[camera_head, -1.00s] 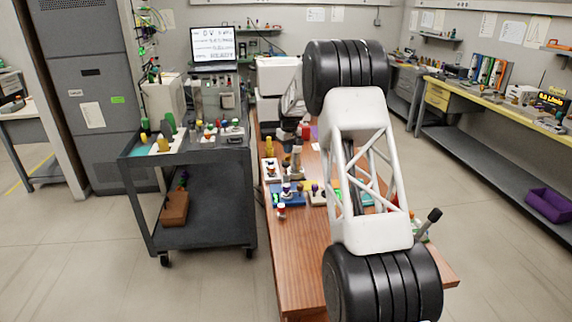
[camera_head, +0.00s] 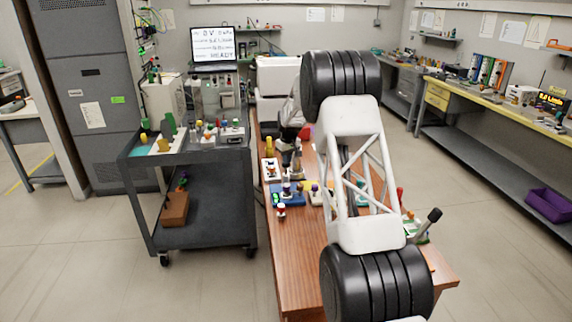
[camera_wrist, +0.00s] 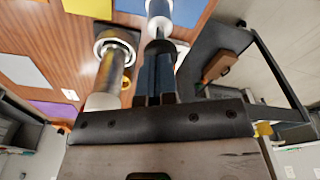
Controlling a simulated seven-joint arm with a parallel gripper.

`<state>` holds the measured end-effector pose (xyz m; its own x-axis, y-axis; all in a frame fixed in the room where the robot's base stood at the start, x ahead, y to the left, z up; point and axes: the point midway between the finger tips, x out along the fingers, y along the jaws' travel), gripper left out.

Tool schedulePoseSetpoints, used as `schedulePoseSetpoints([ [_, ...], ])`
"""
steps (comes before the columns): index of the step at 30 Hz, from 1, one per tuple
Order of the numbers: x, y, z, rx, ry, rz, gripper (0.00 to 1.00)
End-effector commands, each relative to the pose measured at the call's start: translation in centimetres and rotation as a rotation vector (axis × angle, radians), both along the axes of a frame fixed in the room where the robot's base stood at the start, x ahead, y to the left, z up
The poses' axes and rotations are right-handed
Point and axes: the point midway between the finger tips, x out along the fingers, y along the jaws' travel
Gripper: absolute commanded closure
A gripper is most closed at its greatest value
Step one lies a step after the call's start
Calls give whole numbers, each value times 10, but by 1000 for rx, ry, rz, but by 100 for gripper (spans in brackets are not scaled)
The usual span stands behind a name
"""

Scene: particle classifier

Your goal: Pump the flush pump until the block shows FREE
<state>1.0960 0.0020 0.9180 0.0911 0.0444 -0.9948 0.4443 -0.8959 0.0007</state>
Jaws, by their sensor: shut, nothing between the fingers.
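My gripper (camera_wrist: 157,78) is shut and empty, with its dark blue-grey fingers side by side in the wrist view. Its tips are close to a pale, silvery upright part with a dark ring (camera_wrist: 158,18); I cannot tell whether they touch. A second silvery cylinder with a ringed end (camera_wrist: 112,65) is just left of the fingers. I cannot tell which of these is the flush pump. In the head view a blue base with small knobbed parts (camera_head: 288,197) sits on the wooden bench (camera_head: 300,245). No FREE sign is readable, and the gripper's tips are hard to make out there.
A monitor (camera_head: 214,48) at the back shows small text, its last line seemingly READY. A dark cart (camera_head: 200,165) stands left of the bench. A black-knobbed lever (camera_head: 432,217) is at the bench's right side, near my arm. The bench's front is clear.

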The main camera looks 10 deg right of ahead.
Motion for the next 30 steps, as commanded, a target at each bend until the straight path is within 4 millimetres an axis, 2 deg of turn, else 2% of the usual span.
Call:
schedulePoseSetpoints([
  [8, 0, 0, -7, 0, 1, 0, 100],
  [18, 0, 0, -35, 0, 1, 0, 100],
  [30, -7, -4, -33, 0, 2, 0, 100],
])
